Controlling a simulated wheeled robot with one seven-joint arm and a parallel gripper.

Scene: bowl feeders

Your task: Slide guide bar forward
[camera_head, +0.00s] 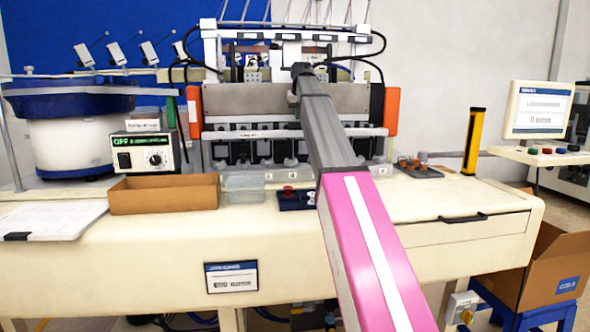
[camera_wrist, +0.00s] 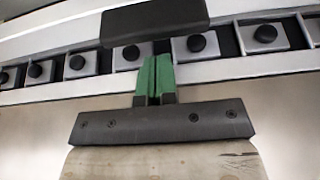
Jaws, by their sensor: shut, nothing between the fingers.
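A long pale horizontal bar (camera_head: 245,134) runs across the front of the machine at the table's back; it may be the guide bar, but I cannot be sure. My arm reaches over the table to the machine, and its far end covers part of the machine front. In the wrist view my gripper (camera_wrist: 156,77) has two green fingers pressed together with nothing between them. The fingertips are in front of a pale rail (camera_wrist: 75,90) with a row of grey blocks bearing black knobs (camera_wrist: 197,43). A dark block (camera_wrist: 153,20) lies just beyond the fingertips. Contact cannot be told.
A cardboard tray (camera_head: 163,195), a clear bin (camera_head: 242,186) and a controller box (camera_head: 142,154) stand left of my arm. A bowl feeder (camera_head: 72,125) is at far left. A yellow-black post (camera_head: 473,142) and a screen (camera_head: 539,110) stand at right. The right tabletop is mostly clear.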

